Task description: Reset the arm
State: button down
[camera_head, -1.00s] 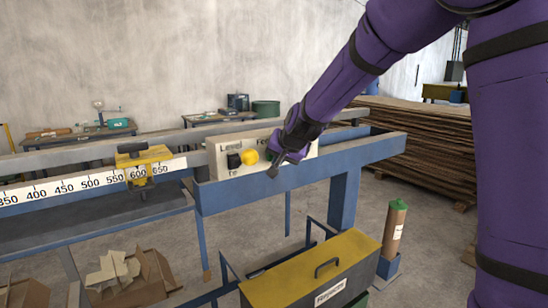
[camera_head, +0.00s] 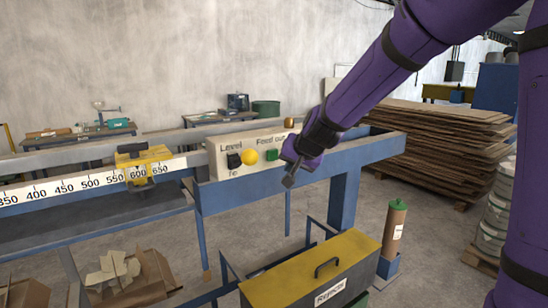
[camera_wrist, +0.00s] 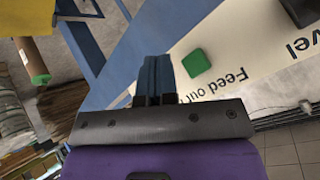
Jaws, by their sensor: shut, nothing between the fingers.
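My gripper (camera_head: 289,182) is at the end of my purple arm, in front of the right part of the control panel (camera_head: 222,180). In the wrist view my gripper (camera_wrist: 155,62) has its two dark fingers together, with nothing between them. The green button (camera_head: 272,154) is on the panel, just left of my gripper; it also shows in the wrist view (camera_wrist: 196,63), apart from the fingers. A yellow round knob (camera_head: 250,156) and a black switch (camera_head: 234,161) sit further left. The panel's right end is hidden behind my arm.
The blue bench frame (camera_head: 375,151) runs under the panel. A yellow clamp (camera_head: 145,160) sits on the ruler at left. A yellow-lidded box (camera_head: 310,272) and an upright brown roll (camera_head: 394,232) stand below. Stacked boards (camera_head: 435,140) lie behind at right.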

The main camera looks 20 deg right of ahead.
jog(key=s+d+r+n+g, duration=0.1)
jog(key=s+d+r, duration=0.1)
jog(key=s, duration=0.9)
jog(key=s+d+r+n+g+h, duration=0.1)
jog(key=s+d+r+n, duration=0.1)
jog(key=s, duration=1)
jog(key=s+d+r+n+g, duration=0.1)
jog(key=s+d+r+n, duration=0.1)
jog(key=s, duration=0.9)
jog(key=shift+s+d+r+h, duration=0.15)
jog(key=shift+s+d+h, duration=0.05)
jog(key=shift+h, duration=0.2)
dwell(4.2)
